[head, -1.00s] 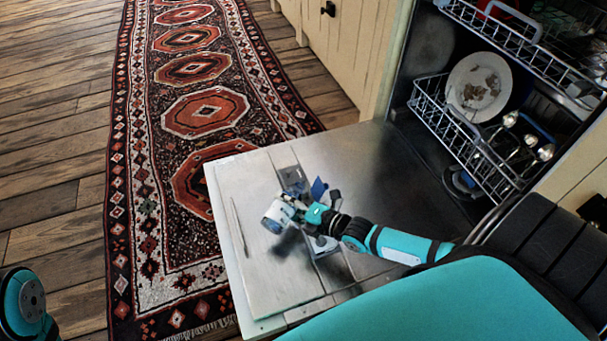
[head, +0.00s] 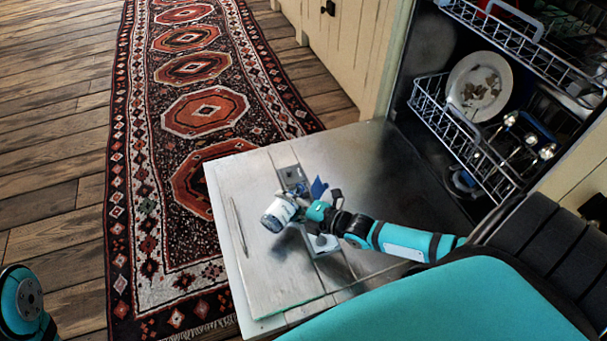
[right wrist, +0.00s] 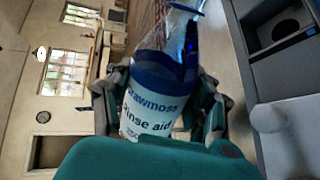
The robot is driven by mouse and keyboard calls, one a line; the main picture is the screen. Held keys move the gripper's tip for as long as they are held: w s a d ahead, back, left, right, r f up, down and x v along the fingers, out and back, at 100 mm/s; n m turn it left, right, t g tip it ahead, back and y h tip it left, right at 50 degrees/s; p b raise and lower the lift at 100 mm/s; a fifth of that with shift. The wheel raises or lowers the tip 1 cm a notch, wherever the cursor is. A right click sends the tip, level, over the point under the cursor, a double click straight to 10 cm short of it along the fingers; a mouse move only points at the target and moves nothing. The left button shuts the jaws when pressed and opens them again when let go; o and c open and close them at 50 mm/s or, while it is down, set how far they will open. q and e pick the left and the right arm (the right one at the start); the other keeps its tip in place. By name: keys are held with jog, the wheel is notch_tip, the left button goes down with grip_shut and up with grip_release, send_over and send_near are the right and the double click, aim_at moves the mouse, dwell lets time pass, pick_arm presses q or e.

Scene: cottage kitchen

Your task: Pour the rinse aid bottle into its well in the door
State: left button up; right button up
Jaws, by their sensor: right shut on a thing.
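The rinse aid bottle (head: 278,214) is white and blue, held tilted above the open dishwasher door (head: 240,250). Its labelled body, blue liquid and neck show in the right wrist view (right wrist: 150,105). My right gripper (head: 305,208) is shut around the bottle's body. The door's dispenser strip (head: 290,174) lies beside and partly under the gripper. In the right wrist view a dark recess with a round well opening (right wrist: 285,30) is to the right of the bottle's neck, apart from it in the picture. I cannot tell whether liquid is flowing. My left gripper is out of view.
A patterned runner rug (head: 205,110) lies on the wooden floor left of the door.

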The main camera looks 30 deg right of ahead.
jog(key=shift+s+a, duration=0.1)
jog(key=shift+a, duration=0.05)
jog(key=shift+s+a, duration=0.35)
jog(key=shift+a, duration=0.55)
jog(key=shift+s+a, duration=0.15)
dwell(0.6)
dwell(0.7)
